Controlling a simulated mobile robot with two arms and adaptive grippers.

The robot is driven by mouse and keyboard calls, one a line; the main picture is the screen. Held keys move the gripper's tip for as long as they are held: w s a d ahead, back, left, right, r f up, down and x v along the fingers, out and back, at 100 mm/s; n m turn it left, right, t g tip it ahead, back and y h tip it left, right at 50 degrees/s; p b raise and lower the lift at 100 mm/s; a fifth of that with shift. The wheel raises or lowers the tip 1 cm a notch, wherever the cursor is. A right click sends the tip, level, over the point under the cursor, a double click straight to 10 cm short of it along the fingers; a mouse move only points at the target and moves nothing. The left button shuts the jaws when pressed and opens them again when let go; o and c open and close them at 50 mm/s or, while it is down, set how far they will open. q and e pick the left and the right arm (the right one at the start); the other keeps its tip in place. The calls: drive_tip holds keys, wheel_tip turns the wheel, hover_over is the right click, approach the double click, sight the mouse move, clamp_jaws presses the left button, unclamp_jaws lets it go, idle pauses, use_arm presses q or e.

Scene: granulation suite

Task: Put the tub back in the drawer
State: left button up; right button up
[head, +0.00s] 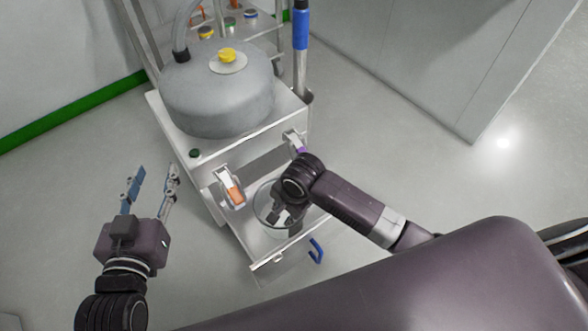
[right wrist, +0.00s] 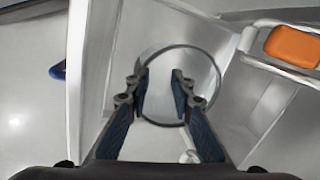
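The clear round tub (head: 262,214) stands inside the pulled-out drawer (head: 262,262) of the white cart. My right gripper (head: 288,216) is over the tub, pointing down, and its wrist hides part of the rim. In the right wrist view its fingers (right wrist: 160,84) are apart with a gap between them, over the tub's round outline (right wrist: 160,123). I cannot tell whether the fingertips are above the tub or inside its mouth. My left gripper (head: 150,187) is open and empty, to the left of the cart over the floor.
The cart carries a large grey vessel (head: 216,95) with a yellow knob. The drawer has a blue handle (head: 316,250). Free floor lies left of the cart.

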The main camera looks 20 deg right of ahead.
drive_tip(key=w+a+r+n+t+y, duration=0.1)
drive_tip(key=a+r+n+t+y, duration=0.15)
drive_tip(key=r+n, duration=0.2)
drive_tip(key=w+a+r+n+t+y, duration=0.1)
drive_tip(key=a+r+n+t, duration=0.25)
drive_tip(key=r, duration=0.25)
drive_tip(key=d+r+n+t, duration=0.3)
drive_tip(key=d+r, duration=0.1)
drive_tip(key=r, duration=0.5)
drive_tip(key=d+r+n+t+h, duration=0.1)
drive_tip(key=d+r+n+t, duration=0.2)
drive_tip(key=r, duration=0.5)
drive_tip(key=shift+d+r+t, duration=0.4)
drive_tip(key=shift+d+t, duration=0.3)
drive_tip(key=shift+d, duration=0.45)
drive_tip(key=shift+s+h, duration=0.15)
drive_tip(key=shift+h, duration=0.3)
